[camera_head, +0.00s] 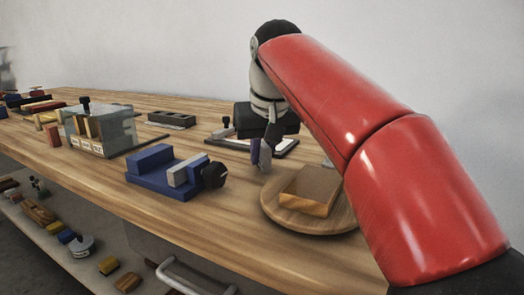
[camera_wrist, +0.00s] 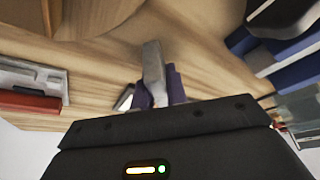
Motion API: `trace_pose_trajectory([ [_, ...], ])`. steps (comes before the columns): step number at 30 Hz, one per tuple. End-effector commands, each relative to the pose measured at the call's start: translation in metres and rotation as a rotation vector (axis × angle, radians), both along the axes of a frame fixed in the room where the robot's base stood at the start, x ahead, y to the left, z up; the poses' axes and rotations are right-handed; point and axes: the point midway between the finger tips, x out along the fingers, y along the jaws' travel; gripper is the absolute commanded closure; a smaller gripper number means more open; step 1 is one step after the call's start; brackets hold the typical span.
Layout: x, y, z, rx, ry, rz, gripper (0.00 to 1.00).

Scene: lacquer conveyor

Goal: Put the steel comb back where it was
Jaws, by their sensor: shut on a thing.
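My gripper (camera_head: 262,155) hangs above the wooden bench between the blue vise and the round board. Its purple fingers, seen also in the wrist view (camera_wrist: 158,90), are shut on a narrow grey metal piece, which I take to be the steel comb (camera_wrist: 153,62). The piece points away from the wrist and its teeth cannot be made out. In the head view the held piece (camera_head: 266,157) is small and partly hidden by the fingers. I cannot tell whether it touches the bench.
A blue vise (camera_head: 150,178) with a black knob stands at left. A round board (camera_head: 278,212) carrying a wooden block (camera_head: 310,188) is at right. A framed tray (camera_head: 228,142), a slotted grey block (camera_head: 171,119) and a clear box (camera_head: 119,140) stand behind. A lower shelf holds loose items.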

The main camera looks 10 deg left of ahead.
Motion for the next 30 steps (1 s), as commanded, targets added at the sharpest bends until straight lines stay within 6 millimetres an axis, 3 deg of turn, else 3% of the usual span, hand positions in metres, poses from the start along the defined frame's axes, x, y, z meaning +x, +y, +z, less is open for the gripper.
trace_pose_trajectory([
  [14, 0.0000, -0.0001, -0.0101, 0.000, -0.001, 0.000, 1.00],
  [15, 0.0000, -0.0001, -0.0090, 0.001, -0.002, 0.000, 0.80],
  [20, 0.0000, -0.0001, -0.0090, 0.000, -0.001, 0.000, 0.60],
  [30, -0.0016, -0.0009, -0.0035, 0.000, -0.001, 0.000, 0.60],
])
